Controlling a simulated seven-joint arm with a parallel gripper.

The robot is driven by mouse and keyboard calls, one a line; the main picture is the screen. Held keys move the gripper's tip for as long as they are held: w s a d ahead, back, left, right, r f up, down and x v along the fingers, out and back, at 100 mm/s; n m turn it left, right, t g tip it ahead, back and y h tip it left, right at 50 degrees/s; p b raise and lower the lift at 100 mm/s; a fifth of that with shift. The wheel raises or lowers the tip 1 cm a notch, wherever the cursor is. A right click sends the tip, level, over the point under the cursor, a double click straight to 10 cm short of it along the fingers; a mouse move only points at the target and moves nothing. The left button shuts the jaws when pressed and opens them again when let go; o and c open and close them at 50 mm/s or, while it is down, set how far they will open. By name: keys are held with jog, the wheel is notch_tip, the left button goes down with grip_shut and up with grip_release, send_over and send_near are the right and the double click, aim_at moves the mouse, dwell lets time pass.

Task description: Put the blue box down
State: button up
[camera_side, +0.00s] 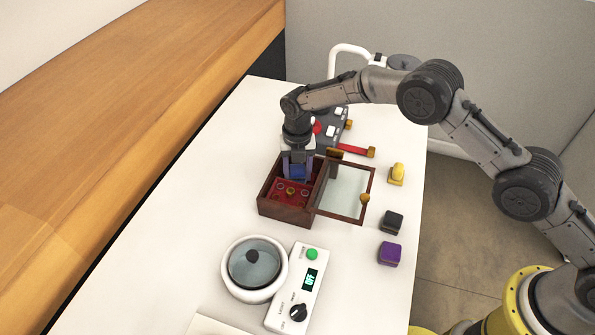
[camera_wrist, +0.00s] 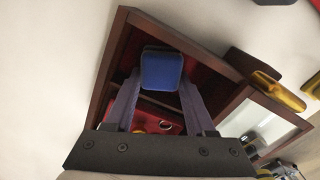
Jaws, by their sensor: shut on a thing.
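The blue box (camera_side: 297,172) is between the fingers of my gripper (camera_side: 298,169), over the dark wooden case. In the wrist view the blue box (camera_wrist: 162,70) shows clearly, and my gripper (camera_wrist: 160,90) is shut on it with a finger at each side. The wooden case (camera_side: 284,211) has a red inside with small round brassy items in it. Its glass-paned lid (camera_side: 347,185) stands open to the right. I cannot tell whether the box touches the case's floor.
A red-handled thing (camera_side: 352,149) and a dark panel with buttons (camera_side: 334,122) lie behind the case. A yellow object (camera_side: 397,174), a black block (camera_side: 392,222) and a purple block (camera_side: 390,253) stand to the right. A round glass-lidded pot (camera_side: 254,265) and a white control unit (camera_side: 297,289) are in front.

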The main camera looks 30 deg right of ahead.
aim_at(297, 172)
jog(key=o, duration=1.1)
jog(key=shift+c, duration=0.2)
notch_tip(297, 172, up, 12)
jog(key=shift+r, duration=0.15)
